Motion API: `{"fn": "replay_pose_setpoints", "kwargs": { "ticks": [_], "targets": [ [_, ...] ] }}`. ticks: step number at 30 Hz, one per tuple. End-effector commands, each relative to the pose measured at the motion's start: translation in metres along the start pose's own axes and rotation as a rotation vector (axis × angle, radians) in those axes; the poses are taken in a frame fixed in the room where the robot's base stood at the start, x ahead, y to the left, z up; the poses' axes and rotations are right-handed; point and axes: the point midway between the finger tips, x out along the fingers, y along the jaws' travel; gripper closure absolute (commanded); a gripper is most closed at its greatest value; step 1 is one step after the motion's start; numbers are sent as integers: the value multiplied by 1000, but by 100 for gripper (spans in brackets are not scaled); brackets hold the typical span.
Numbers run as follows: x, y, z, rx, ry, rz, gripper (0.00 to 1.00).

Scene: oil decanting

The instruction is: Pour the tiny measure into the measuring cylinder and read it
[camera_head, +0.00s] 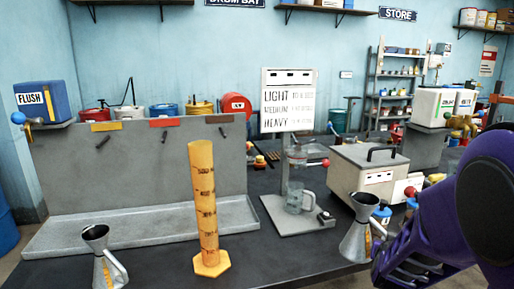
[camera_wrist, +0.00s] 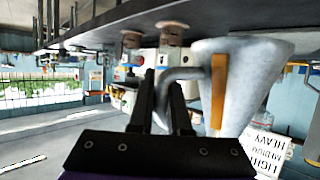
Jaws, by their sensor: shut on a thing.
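The measuring cylinder (camera_head: 205,215) is tall and amber with dark graduation marks, upright on a hexagonal foot at the bench front. It looks amber to its top; I cannot read a level. My gripper (camera_wrist: 163,85) is shut on the handle of a grey metal measure (camera_wrist: 205,85) with a flared mouth and an amber strip. In the head view this measure (camera_head: 357,243) is upright at right, well apart from the cylinder; I cannot tell whether it touches the bench. My fingers are mostly hidden there. A similar, smaller-looking measure (camera_head: 101,259) stands at front left. Their contents are hidden.
A stand with a glass jug (camera_head: 295,198) is behind, between cylinder and held measure. A grey box with a handle (camera_head: 368,172) is behind the held measure. A long tray (camera_head: 70,237) with a back panel lies at left. A LIGHT/MEDIUM/HEAVY sign (camera_head: 288,102) stands behind.

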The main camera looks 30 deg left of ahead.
Motion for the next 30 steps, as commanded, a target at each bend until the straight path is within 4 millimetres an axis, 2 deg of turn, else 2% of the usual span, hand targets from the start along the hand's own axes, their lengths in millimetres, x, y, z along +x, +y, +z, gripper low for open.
{"fn": "replay_pose_setpoints", "kwargs": {
  "ticks": [9,30],
  "targets": [
    [13,-50,-6,-42,4,-112,100],
    [18,-138,-23,-126,0,-323,100]
  ]
}}
